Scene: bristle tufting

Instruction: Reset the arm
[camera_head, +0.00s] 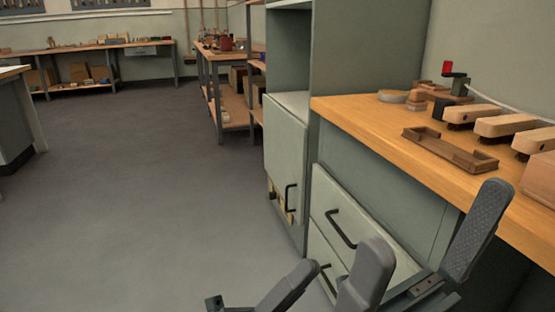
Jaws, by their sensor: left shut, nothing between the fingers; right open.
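My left gripper (306,269) is at the bottom centre of the head view, low in front of the cabinet. It is shut with nothing held, and its lower part is cut off by the frame edge. My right gripper (433,218) is to its right, in front of the drawers and near the front edge of the wooden bench (370,118). Its two grey fingers are spread wide apart with nothing between them. Both grippers are empty, and most of both arms is out of view.
The bench carries a shallow brown tray (450,151), several wooden brush blocks (500,125) and a small device with a red top (447,68). Below are grey drawers (350,222). A tall cabinet (285,150) stands left of the bench. Open floor (130,190) lies further left.

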